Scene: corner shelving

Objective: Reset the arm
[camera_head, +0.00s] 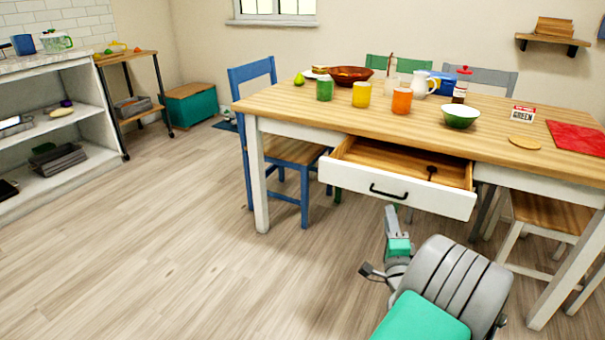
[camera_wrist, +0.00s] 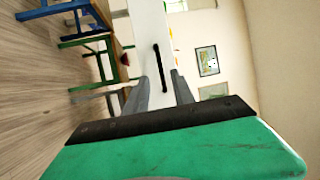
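My arm is in the lower middle of the head view, in front of the dining table (camera_head: 480,140). My gripper (camera_head: 391,210) is just in front of and below an open white drawer (camera_head: 432,198) in the picture. In the wrist view my gripper (camera_wrist: 161,84) shows two grey fingers, apart, with nothing held between them. The drawer's black handle (camera_wrist: 156,65) shows beyond the fingertips, in line with the gap, and appears apart from them. The handle also shows in the head view (camera_head: 388,192). A small dark utensil (camera_head: 431,172) lies in the drawer.
A blue chair (camera_head: 252,75) stands left of the table and a wooden-seated chair (camera_head: 550,212) at its right front. Cups, bowls and a red cloth (camera_head: 578,137) are on the tabletop. White shelving (camera_head: 60,128) is at far left. The floor left of my arm is clear.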

